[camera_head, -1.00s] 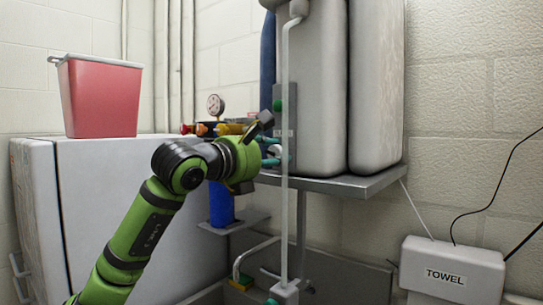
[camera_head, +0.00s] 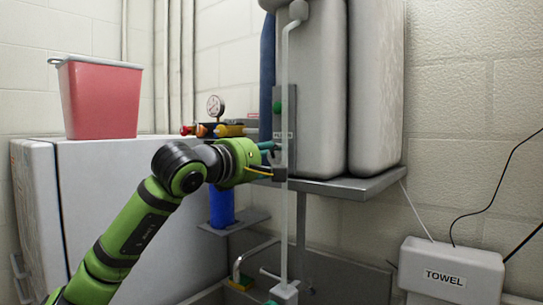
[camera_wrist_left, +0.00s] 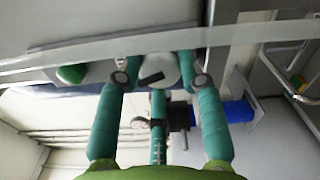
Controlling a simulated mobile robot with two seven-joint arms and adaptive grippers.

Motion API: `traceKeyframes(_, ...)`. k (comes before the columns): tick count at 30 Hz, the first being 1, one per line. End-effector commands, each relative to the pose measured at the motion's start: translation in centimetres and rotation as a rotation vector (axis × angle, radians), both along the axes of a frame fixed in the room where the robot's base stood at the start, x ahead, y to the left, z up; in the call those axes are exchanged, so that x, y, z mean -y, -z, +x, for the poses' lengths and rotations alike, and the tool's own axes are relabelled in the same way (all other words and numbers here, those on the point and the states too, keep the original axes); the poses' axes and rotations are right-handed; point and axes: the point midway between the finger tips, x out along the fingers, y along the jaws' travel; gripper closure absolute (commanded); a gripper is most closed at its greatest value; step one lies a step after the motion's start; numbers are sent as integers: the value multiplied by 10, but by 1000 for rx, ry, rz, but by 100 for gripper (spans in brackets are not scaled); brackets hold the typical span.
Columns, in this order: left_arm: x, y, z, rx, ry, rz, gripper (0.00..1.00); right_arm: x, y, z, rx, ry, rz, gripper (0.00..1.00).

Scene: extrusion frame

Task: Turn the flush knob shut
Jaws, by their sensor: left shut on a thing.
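The flush knob (camera_wrist_left: 159,72) is a round grey knob with a black bar mark. It shows in the left wrist view, between the teal fingers of my left gripper (camera_wrist_left: 158,62). The fingers are shut on its sides. The black mark lies slanted, its right end a little higher in the picture. In the head view my left gripper (camera_head: 277,150) is at the grey panel (camera_head: 277,128) behind the thin upright pipe (camera_head: 284,215). The knob is hidden there by the gripper and pipe. My right gripper is not in view.
A green button (camera_wrist_left: 72,73) is on the panel beside the knob. A gauge (camera_head: 215,106), coloured valves (camera_head: 205,129) and a blue cylinder (camera_head: 221,205) are close to my left arm. Tall white tanks (camera_head: 315,90) stand on a metal shelf (camera_head: 355,187). A sink is below.

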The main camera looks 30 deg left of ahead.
Motion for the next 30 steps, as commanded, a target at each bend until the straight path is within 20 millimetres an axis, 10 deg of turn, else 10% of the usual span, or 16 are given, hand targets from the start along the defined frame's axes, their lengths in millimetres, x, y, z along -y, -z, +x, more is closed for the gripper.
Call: traceKeyframes(30, -1, 0, 0, 27, -2, 369, 94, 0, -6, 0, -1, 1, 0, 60)
